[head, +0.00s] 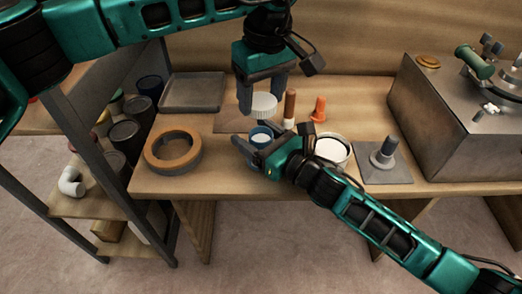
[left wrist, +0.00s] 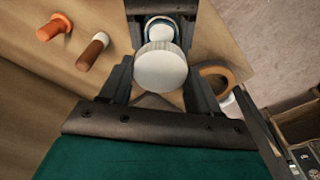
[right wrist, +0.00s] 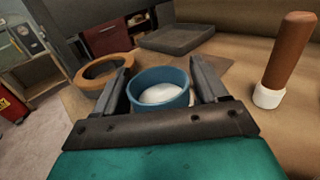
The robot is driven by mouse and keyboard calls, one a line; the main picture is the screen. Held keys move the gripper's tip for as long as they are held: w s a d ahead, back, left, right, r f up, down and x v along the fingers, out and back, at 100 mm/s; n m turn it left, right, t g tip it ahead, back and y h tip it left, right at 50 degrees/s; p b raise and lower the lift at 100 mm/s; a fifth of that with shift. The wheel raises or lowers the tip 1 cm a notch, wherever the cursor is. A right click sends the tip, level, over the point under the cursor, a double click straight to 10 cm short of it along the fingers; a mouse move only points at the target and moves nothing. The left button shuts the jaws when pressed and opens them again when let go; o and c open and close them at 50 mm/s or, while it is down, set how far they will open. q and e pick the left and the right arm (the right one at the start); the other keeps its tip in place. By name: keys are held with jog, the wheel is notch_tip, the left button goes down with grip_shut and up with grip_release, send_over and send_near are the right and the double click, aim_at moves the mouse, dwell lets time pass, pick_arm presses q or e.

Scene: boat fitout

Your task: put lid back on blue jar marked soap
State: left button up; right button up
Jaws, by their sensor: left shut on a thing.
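The blue jar (head: 261,132) stands on the bench, open at the top. Its blue wall and pale contents show in the right wrist view (right wrist: 160,94); no marking is legible. My left gripper (head: 263,100) is shut on a white ribbed lid (head: 264,106). The lid is above the jar and apart from it; in the left wrist view the lid (left wrist: 160,68) partly covers the jar (left wrist: 160,28). My right gripper (right wrist: 160,85) has its fingers on both sides of the jar, very close to its wall. I cannot tell whether they press on it.
A brown-handled tool (head: 289,107) and an orange item (head: 319,109) stand right of the jar. A white-topped round container (head: 332,150) is near my right wrist. A tape roll (head: 173,151) and a grey tray (head: 192,92) lie left. A metal cabinet (head: 450,125) stands right.

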jog(key=c, duration=1.1)
pick_arm(q)
send_over(260, 139)
jog(key=shift+s+d+f, duration=0.1)
jog(key=shift+s+f, duration=0.05)
jog(key=shift+f, duration=1.1)
jog(key=shift+s+d+f, duration=0.1)
jog(key=shift+f, duration=1.15)
pick_arm(e)
jog(key=shift+c, duration=0.3)
pick_arm(q)
jog(key=shift+f, duration=0.9)
jog(key=shift+a+f, duration=0.1)
jog(key=shift+f, duration=0.25)
